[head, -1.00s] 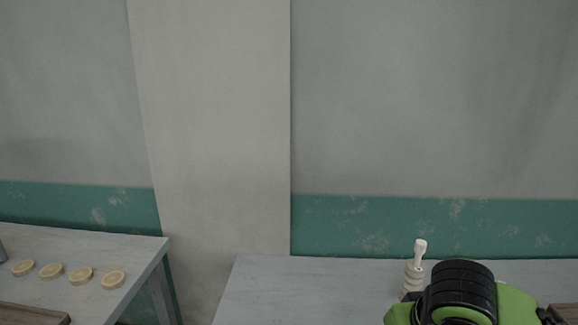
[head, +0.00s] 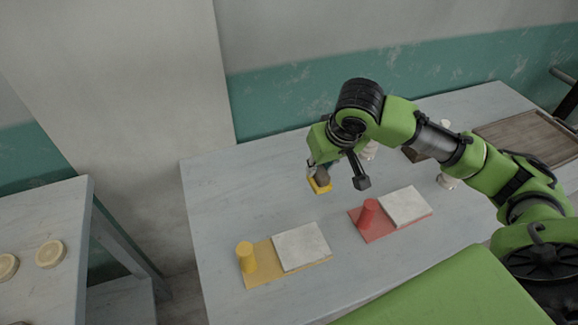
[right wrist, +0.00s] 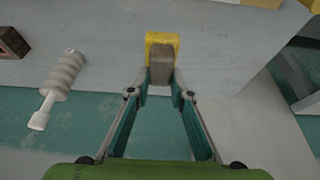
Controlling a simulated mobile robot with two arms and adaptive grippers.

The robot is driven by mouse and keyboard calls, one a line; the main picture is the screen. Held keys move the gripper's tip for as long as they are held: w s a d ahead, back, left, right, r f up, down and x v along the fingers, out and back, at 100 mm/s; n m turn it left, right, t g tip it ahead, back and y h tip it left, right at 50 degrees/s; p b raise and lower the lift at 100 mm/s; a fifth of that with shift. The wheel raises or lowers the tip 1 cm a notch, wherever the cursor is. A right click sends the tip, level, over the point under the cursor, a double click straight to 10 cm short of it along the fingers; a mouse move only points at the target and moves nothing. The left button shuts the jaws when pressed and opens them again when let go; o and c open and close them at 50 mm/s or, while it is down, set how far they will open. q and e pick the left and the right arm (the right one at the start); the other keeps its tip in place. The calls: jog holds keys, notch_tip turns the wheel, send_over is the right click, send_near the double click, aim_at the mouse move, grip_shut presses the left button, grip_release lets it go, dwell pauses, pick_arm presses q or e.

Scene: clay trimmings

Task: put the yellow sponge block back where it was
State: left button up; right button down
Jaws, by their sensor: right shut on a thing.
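The yellow sponge block (head: 319,187) is at the tips of my right gripper (head: 317,170), over the far left part of the grey table (head: 215,195). In the right wrist view, the fingers of my right gripper (right wrist: 161,80) are shut on a brown-grey part (right wrist: 161,68), with the yellow of the sponge block (right wrist: 162,38) around its far end. I cannot tell whether the block touches the table. My left gripper is out of view.
A yellow mat (head: 262,276) bears a yellow cylinder (head: 246,257) and a pale slab (head: 301,246). A red mat (head: 375,236) bears a red cylinder (head: 368,213) and another pale slab (head: 405,206). A wooden tray (head: 530,138) lies at right. A ridged pale tool (right wrist: 62,75) stands nearby.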

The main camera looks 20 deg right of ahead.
jog(key=w+f, duration=0.3)
jog(key=w, duration=0.1)
jog(key=w+d+f+p, duration=0.1)
jog(key=w+f, duration=0.2)
jog(key=w, duration=0.1)
jog(key=w+d+f+p, duration=0.1)
jog(key=w+f, duration=0.2)
jog(key=w, duration=0.1)
jog(key=shift+w+f, duration=0.15)
notch_tip(320, 180, down, 2)
jog(key=shift+f+p, duration=0.1)
jog(key=shift+p, duration=0.4)
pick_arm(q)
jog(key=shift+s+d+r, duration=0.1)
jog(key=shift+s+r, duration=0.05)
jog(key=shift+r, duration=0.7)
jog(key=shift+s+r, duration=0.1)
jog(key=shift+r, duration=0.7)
pick_arm(e)
jog(key=shift+f, duration=0.5)
jog(key=shift+f, duration=0.1)
jog(key=c, duration=2.2)
grip_release()
jog(key=o, duration=0.4)
